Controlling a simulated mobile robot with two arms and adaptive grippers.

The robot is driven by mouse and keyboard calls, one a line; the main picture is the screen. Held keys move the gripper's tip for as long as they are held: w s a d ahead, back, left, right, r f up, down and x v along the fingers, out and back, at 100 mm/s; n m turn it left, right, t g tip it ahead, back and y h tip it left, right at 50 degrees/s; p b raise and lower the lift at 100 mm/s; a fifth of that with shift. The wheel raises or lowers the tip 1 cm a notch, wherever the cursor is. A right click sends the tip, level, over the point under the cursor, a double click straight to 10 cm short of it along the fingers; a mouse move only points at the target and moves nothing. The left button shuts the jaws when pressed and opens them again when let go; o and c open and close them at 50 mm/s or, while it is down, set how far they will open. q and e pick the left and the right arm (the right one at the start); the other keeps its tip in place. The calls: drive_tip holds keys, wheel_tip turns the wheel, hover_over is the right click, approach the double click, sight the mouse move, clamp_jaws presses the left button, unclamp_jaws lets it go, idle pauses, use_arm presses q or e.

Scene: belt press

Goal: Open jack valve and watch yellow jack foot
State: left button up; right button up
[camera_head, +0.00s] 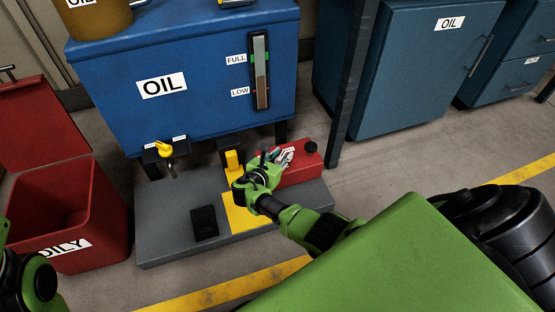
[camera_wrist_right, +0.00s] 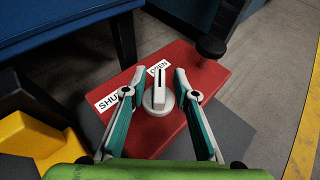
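The red jack body (camera_head: 303,168) sits on the grey base beside the blue tank; it also fills the middle of the wrist view (camera_wrist_right: 205,75). On its top is the jack valve (camera_wrist_right: 158,97), a pale round knob with a raised bar, between SHUT and OPEN labels. The bar's far end lies near the OPEN label. My right gripper (camera_wrist_right: 153,85) is open, its teal fingers on either side of the valve with gaps visible. The yellow jack foot (camera_head: 233,161) stands by the tank's lower edge; its contact with the tank is unclear. My left gripper is out of view.
The blue OIL tank (camera_head: 200,75) has a FULL/LOW gauge (camera_head: 260,70). A yellow tap (camera_head: 163,148) is at its lower left. A black pedal-like block (camera_head: 204,222) sits on the base. A red bin (camera_head: 75,215) stands left; a dark post (camera_head: 350,85) rises right.

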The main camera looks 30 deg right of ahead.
drive_tip(key=v, duration=1.1)
drive_tip(key=shift+s+a+r, duration=0.15)
drive_tip(key=shift+a, duration=0.2)
